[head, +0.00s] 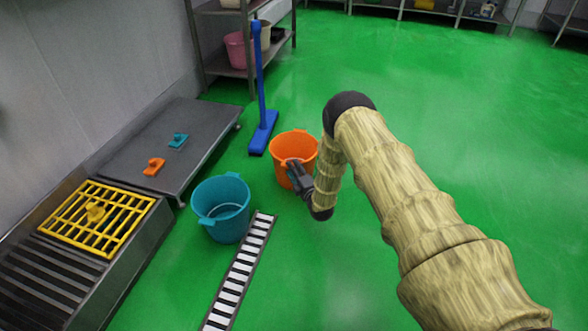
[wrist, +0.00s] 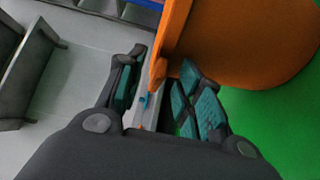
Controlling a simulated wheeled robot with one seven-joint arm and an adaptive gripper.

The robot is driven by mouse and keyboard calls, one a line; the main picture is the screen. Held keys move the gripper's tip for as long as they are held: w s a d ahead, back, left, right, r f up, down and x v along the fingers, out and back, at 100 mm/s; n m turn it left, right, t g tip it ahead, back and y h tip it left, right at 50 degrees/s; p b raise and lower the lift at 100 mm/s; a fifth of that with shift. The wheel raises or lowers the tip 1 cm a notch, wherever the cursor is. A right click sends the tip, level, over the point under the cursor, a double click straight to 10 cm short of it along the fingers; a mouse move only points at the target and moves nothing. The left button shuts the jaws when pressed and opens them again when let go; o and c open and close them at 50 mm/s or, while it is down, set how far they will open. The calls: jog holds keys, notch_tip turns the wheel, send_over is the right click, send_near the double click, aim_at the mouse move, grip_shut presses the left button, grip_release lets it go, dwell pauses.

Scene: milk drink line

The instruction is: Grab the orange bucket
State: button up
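The orange bucket (head: 292,142) stands upright on the green floor, near the middle of the head view. My gripper (head: 294,170) is at its near side, over the rim and wall. In the wrist view the orange bucket (wrist: 245,45) fills the upper right. There my gripper (wrist: 160,72) is open, with teal pads on its fingers. The bucket's edge reaches between the fingertips, close to the right finger, with a gap to the left finger. I cannot tell whether the right finger touches it.
A teal bucket (head: 222,208) stands to the left, beside a striped drain grate (head: 240,270). A blue squeegee (head: 262,130) stands behind the orange bucket. A grey low table (head: 130,165) holds an orange and a teal brush. Open floor lies to the right.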

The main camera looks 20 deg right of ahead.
jog(key=shift+w, duration=0.3)
grip_shut()
jog(key=shift+r, duration=0.15)
